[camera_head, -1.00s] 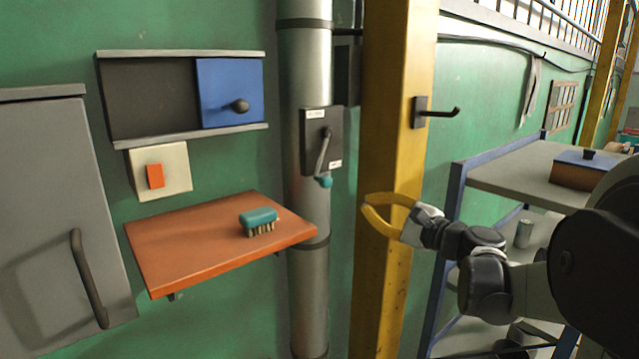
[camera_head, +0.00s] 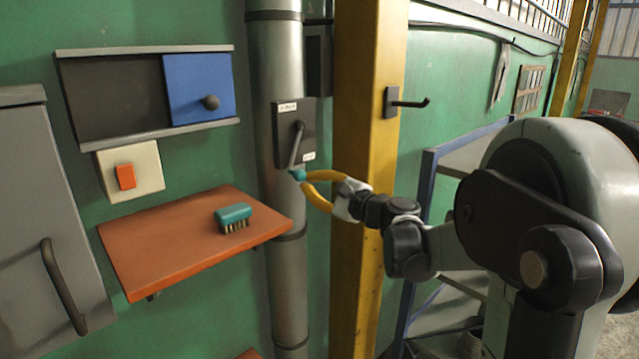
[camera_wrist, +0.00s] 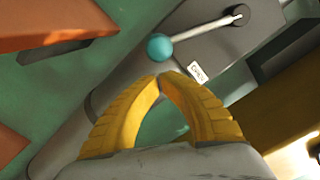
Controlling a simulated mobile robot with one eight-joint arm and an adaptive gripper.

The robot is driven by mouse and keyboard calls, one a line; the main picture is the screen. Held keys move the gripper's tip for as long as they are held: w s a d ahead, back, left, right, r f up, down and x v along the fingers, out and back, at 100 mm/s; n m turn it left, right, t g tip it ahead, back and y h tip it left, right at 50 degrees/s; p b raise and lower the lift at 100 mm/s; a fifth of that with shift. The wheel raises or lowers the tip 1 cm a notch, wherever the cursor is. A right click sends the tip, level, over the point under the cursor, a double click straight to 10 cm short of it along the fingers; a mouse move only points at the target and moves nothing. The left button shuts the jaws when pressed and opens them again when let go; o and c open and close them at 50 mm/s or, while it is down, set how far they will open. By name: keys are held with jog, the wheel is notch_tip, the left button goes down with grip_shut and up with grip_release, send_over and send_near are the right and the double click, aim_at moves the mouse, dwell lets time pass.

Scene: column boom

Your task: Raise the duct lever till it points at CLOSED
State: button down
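The duct lever (camera_head: 296,145) is a grey bar with a teal knob (camera_head: 298,175) at its end. It pivots on a dark plate (camera_head: 280,135) on the grey duct and hangs down, tilted slightly left. Small white labels sit at the plate's top and lower right; their print is too small to read surely. My gripper (camera_head: 306,180) has its yellow fingertips together beside the knob. In the wrist view the tips (camera_wrist: 161,76) meet just short of the teal knob (camera_wrist: 159,47), which is not between them. Whether they touch it I cannot tell.
A yellow post (camera_head: 355,130) with a hook stands right of the duct (camera_head: 285,220). An orange shelf (camera_head: 165,260) with a teal brush (camera_head: 234,217) is at left. A blue-framed rack (camera_head: 428,190) stands behind my arm.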

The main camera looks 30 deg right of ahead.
jog(key=shift+s+a+r, duration=0.3)
jog(key=shift+s+a, duration=0.1)
jog(key=shift+a, duration=0.05)
jog(key=shift+a, duration=0.1)
jog(key=shift+s+a+m, duration=0.1)
jog(key=shift+a+m, duration=0.2)
